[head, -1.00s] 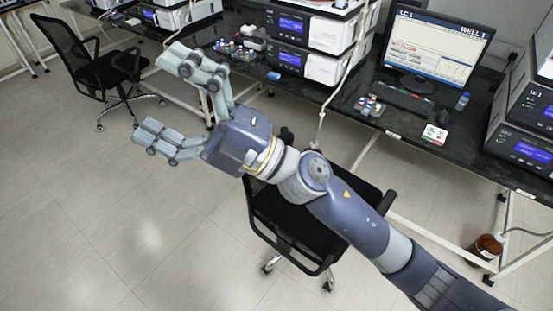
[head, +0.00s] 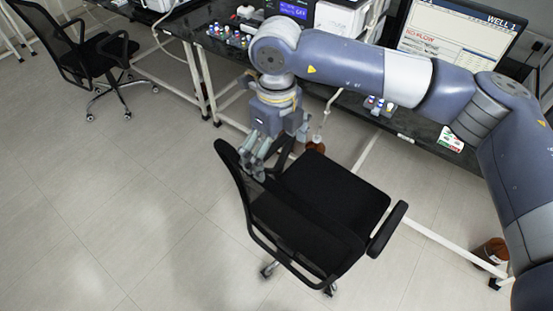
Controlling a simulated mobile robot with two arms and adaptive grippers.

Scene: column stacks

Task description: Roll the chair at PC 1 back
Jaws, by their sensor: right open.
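A black mesh-backed office chair on casters (head: 328,187) stands in front of the bench, below the monitor. Its backrest is toward me and to the left, its seat toward the bench, and one armrest (head: 386,230) shows at the right. My right gripper (head: 257,163) points down at the chair's left side, by the top of the backrest and the far armrest. Its fingers are open. They overlap the chair in the picture; I cannot tell whether they touch it. My left gripper is not in view.
The black bench (head: 222,50) carries instruments, vials and a monitor (head: 453,38). Brown bottles (head: 490,252) stand on the floor beneath. Another black chair (head: 105,48) stands at upper left. The tiled floor (head: 120,200) at left and front is clear.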

